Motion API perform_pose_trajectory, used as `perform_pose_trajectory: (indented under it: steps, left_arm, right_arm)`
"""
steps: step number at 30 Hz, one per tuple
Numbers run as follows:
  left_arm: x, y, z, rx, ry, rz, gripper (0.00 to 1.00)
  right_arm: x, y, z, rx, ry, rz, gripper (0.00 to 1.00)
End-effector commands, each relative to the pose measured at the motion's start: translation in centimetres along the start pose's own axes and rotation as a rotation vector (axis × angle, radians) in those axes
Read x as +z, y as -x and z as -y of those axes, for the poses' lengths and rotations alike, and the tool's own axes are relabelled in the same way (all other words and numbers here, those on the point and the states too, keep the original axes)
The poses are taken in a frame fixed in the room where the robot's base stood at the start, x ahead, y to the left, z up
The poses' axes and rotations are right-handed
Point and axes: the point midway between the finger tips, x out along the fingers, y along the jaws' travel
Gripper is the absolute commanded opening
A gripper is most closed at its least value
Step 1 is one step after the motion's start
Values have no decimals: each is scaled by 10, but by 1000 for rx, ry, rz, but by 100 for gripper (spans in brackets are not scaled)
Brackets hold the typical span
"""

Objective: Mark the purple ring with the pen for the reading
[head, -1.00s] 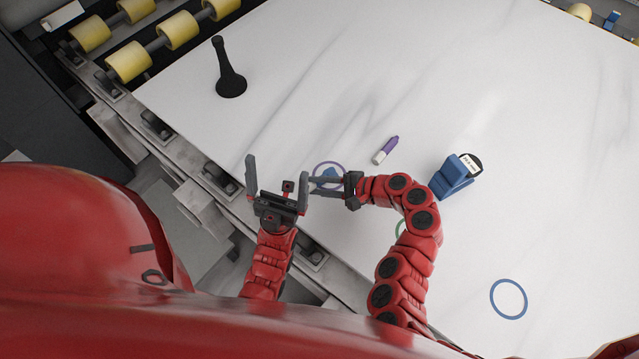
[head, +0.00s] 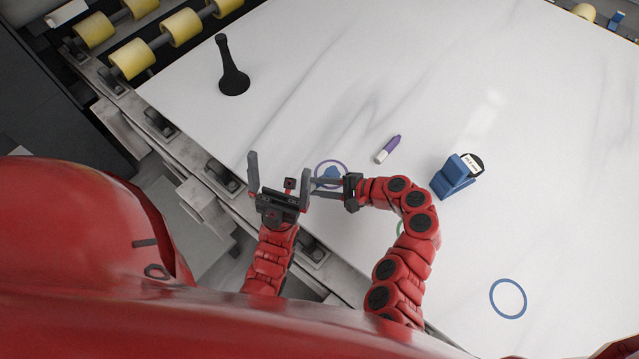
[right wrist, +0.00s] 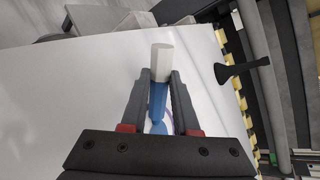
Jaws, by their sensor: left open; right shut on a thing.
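The purple ring (head: 345,168) is drawn on the pale slab, partly hidden behind my right gripper (head: 313,188). That gripper is shut on a blue pen with a white end (right wrist: 158,95), seen between its fingers in the right wrist view. In the head view the pen's blue part (head: 331,172) appears within the ring's outline; I cannot tell whether it touches the slab. A purple and white pen (head: 388,149) lies loose beyond the ring. My left gripper (head: 279,168) is open and empty over the slab's near edge, left of the right gripper.
A blue device with a black disc and white label (head: 453,177) stands right of the loose pen. A green ring (head: 400,228) is mostly hidden by my right arm. A blue ring (head: 508,298) is at lower right. A black stand (head: 232,72) and yellow rollers (head: 132,59) are at upper left.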

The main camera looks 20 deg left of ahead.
Motion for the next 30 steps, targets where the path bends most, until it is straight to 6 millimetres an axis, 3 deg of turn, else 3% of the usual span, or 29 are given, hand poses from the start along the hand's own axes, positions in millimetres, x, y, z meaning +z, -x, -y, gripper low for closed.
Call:
perform_pose_trajectory:
  steps: [13, 30]
  left_arm:
    - [-1, -4, 0, 0, 0, 0, 100]
    - [-9, -51, 2, 0, 0, 0, 100]
  right_arm:
    - [4, 1, 2, 1, 0, 0, 0]
    - [40, 26, 45, 0, 0, 1, 0]
